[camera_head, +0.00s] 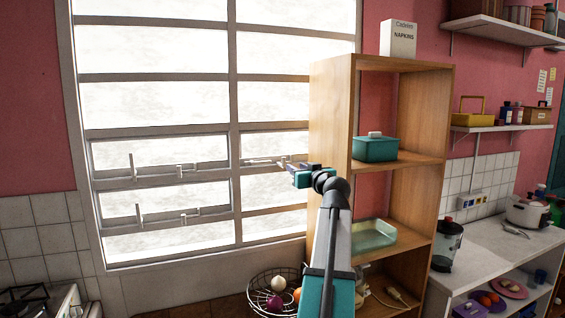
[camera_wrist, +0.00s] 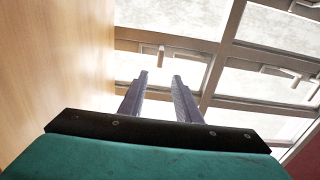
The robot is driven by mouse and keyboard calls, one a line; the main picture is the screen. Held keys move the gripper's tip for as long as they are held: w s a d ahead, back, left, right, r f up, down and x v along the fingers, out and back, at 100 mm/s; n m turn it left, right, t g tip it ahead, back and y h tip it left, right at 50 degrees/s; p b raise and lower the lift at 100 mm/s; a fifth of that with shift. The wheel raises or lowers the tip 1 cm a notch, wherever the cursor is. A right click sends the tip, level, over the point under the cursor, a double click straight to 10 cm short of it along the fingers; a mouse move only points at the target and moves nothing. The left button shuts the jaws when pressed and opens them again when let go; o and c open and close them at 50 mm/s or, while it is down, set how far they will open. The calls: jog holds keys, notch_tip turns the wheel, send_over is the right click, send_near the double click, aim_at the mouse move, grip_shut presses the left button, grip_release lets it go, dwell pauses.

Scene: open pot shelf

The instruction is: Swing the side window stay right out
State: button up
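The window (camera_head: 165,110) has a pale frame with several panes. A small metal stay (camera_head: 262,161) lies along the frame bar of its right-hand section, close to the shelf. In the wrist view a short pale stay or handle piece (camera_wrist: 161,56) stands on the frame bar just beyond my fingertips. My gripper (camera_head: 289,165) is teal and dark and reaches toward this stay. In the wrist view my gripper (camera_wrist: 162,76) has its two fingers apart with nothing between them. I see no contact with the stay. In the head view the fingers overlap the stay's right end.
A wooden open shelf (camera_head: 331,110) stands close to the right of my gripper. It holds a teal lidded pot (camera_head: 375,150) and a glass dish (camera_head: 373,238). More stays (camera_head: 181,170) sit on the left panes. A wire basket (camera_head: 262,292) stands below.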

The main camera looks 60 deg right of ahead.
aim_at(284, 161)
jog(key=shift+p+x, duration=2.75)
jog(key=shift+x, duration=4.15)
jog(key=shift+f, duration=0.1)
grip_shut()
